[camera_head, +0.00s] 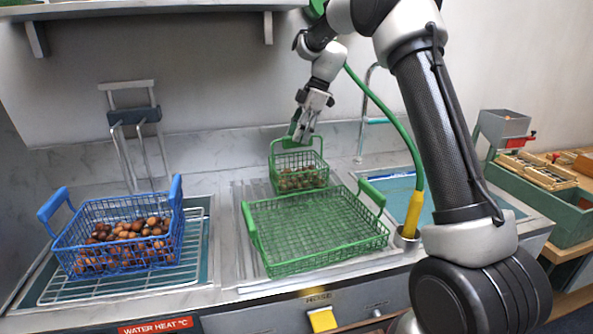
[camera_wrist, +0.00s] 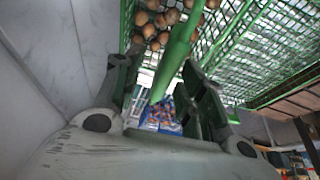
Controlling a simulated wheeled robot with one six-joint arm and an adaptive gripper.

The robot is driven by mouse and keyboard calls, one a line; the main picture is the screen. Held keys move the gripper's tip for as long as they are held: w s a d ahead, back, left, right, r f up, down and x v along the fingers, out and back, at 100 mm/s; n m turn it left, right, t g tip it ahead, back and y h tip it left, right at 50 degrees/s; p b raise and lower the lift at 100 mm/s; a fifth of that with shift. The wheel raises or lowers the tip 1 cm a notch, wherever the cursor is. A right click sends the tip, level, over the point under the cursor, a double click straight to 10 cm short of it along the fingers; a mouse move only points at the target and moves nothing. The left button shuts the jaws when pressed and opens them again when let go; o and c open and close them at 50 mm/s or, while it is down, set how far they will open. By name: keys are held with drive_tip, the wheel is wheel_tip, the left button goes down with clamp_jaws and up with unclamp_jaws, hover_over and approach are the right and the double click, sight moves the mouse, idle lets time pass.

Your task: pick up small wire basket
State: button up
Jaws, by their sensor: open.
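The small green wire basket (camera_head: 299,180) holds brown chestnuts and stands at the back of the counter, behind a large green basket. My gripper (camera_head: 301,137) is over its back left side, at its raised handle. In the wrist view my gripper (camera_wrist: 160,75) has its two fingers apart, with the green handle bar (camera_wrist: 177,50) running between them. The fingers partly hide the handle in the head view. The wire wall of the small basket (camera_wrist: 215,18) and its chestnuts show at the top of the wrist view.
A large empty green wire basket (camera_head: 262,262) lies just in front. A blue wire basket (camera_head: 68,246) of chestnuts sits on a rack at left. The wall (camera_head: 225,100) is close behind. A faucet (camera_head: 364,120) and green hose (camera_head: 400,125) stand to the right.

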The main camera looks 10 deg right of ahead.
sight(294, 147)
drive_tip(key=x, duration=0.5)
drive_tip(key=shift+s+a+f, duration=0.1)
drive_tip(key=shift+s, duration=0.15)
clamp_jaws()
